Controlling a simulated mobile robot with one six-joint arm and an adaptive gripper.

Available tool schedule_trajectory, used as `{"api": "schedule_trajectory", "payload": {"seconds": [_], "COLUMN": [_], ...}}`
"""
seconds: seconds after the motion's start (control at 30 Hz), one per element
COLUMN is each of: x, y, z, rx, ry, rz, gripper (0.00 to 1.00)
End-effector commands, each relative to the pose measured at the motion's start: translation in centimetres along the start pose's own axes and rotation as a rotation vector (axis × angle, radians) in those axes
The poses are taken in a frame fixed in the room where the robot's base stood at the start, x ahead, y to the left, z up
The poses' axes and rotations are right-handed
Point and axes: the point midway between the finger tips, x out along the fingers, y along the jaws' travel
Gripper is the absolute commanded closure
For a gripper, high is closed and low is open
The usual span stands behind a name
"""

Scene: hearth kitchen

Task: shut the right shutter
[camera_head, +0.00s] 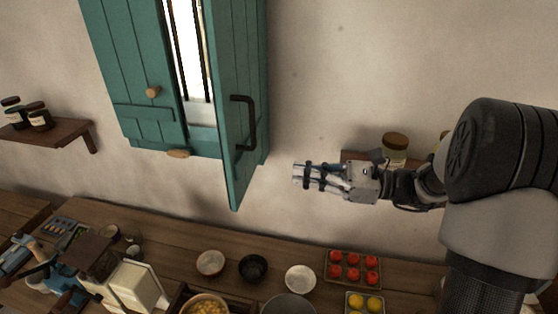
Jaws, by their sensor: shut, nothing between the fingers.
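The right shutter (229,110) is a teal wooden panel that stands swung out from the window, so bright light shows in the gap beside it. A dark bar handle (248,122) is fixed on its right-hand face. The left shutter (135,70) lies flat across the left part of the window and has a round wooden knob (153,92). My gripper (298,175) is shut and empty. It points left, to the right of the right shutter and a little below the handle, apart from both.
A small wall shelf with a jar (395,146) is behind my gripper. Another shelf (50,138) with jars is at the left. The counter below holds bowls (253,268), a tray of red items (352,268) and a tray of yellow ones (364,303). Bare wall lies right of the window.

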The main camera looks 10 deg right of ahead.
Motion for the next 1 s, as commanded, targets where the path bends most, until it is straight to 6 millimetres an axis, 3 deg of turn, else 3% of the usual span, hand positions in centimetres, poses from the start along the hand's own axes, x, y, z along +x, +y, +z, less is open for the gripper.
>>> {"api": "schedule_trajectory", "payload": {"seconds": [0.5, 0.7, 1.0], "x": [10.4, 12.5, 13.0], "y": [0.2, 0.2, 0.1], "z": [0.0, -0.1, -0.1], "rx": [-0.001, -0.003, -0.003], "ry": [0.003, 0.004, 0.004], "rz": [0.006, 0.004, 0.002], "gripper": [1.0, 1.0, 1.0]}}
